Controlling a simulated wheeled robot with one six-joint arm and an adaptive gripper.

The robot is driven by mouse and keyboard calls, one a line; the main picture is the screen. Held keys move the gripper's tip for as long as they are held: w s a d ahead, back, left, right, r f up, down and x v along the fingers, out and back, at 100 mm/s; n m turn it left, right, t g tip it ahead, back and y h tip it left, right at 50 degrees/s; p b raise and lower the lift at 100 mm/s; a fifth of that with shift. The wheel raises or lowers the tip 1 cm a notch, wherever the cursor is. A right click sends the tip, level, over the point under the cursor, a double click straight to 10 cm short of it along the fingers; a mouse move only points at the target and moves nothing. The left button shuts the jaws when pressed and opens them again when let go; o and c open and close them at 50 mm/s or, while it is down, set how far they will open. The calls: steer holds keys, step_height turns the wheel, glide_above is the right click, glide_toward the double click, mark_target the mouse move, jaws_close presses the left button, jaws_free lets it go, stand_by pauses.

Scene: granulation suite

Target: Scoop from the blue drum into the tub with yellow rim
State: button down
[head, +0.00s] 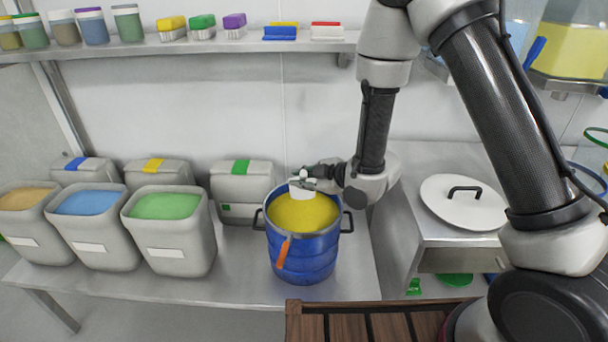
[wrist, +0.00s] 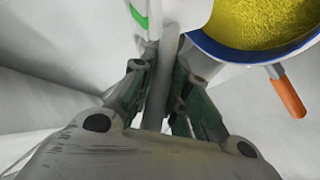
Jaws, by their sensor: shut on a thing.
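The blue drum (head: 302,262) stands on the steel bench, filled with yellow powder (head: 305,212). Its rim (wrist: 225,52) and powder also show at the upper right of the wrist view. My gripper (head: 312,180) is over the drum's back rim. In the wrist view my gripper (wrist: 158,85) is shut on the pale handle of a white scoop (head: 300,188). The scoop is low over the powder in the head view; I cannot tell whether it touches. Its bowl is partly cut off in the wrist view. I make out no tub with a yellow rim.
An orange-handled tool (head: 283,252) hangs at the drum's front. Open grey bins (head: 170,245) stand to its left, lidded ones behind. A white lid (head: 463,203) lies on the right counter. A wooden slatted surface (head: 380,325) is in front. A shelf (head: 200,45) runs above.

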mark_target(302, 197)
steer(key=w+f, duration=0.1)
steer(key=f, duration=0.2)
steer(key=w+f, duration=0.1)
steer(key=f, duration=0.3)
steer(key=w+f, duration=0.1)
steer(key=f, duration=0.3)
steer(key=shift+w, duration=0.1)
steer(key=shift+s+a+r+g, duration=0.1)
steer(key=shift+s+r+g, duration=0.05)
steer(key=shift+r, duration=0.45)
steer(key=shift+s+r+g, duration=0.1)
steer(key=shift+r+g, duration=0.05)
steer(key=shift+r, duration=0.4)
steer(key=shift+n+t, duration=0.3)
steer(key=shift+t, duration=0.4)
steer(key=shift+s+r, duration=0.25)
steer(key=shift+r, duration=0.8)
steer(key=shift+s+r, duration=0.25)
steer(key=shift+r, duration=0.75)
steer(key=shift+s+r, duration=0.25)
steer(key=shift+r, duration=0.8)
steer(key=shift+s+r+n+t+y, duration=0.25)
steer(key=shift+s+n+t+y, duration=0.05)
steer(key=shift+s+t, duration=0.2)
steer(key=shift+s+r+n+t+y, duration=0.35)
steer(key=shift+r+n+t, duration=0.15)
steer(key=shift+t, duration=0.1)
